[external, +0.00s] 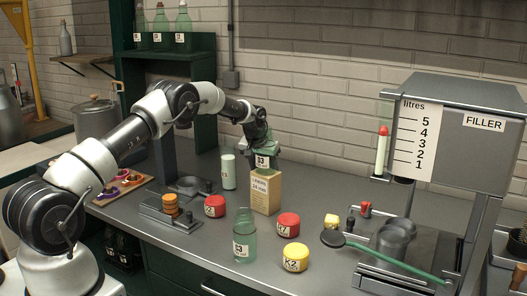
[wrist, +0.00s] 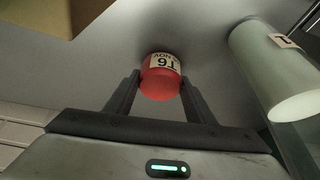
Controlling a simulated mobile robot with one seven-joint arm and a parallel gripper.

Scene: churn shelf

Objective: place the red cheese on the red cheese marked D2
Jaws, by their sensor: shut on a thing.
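My gripper (wrist: 160,84) is shut on a red cheese (wrist: 160,86), whose upside-down label seems to read T6. The counter shows beyond it. In the external view my gripper (external: 258,140) is at the back of the counter, and its fingers and the held cheese are hidden behind a bottle and a box. Two other red cheeses stand on the counter: one left of the box (external: 215,206), its label hard to read, and one right of it (external: 288,225), its label seeming to end in 7. I cannot read a D2 on either.
A cardboard box (external: 266,192) with a green bottle (external: 263,161) on top stands close to my gripper. A pale green cylinder (external: 228,171) stands left of it. A yellow cheese (external: 295,258) and a green bottle (external: 244,236) are in front; the filler (external: 455,110) is at right.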

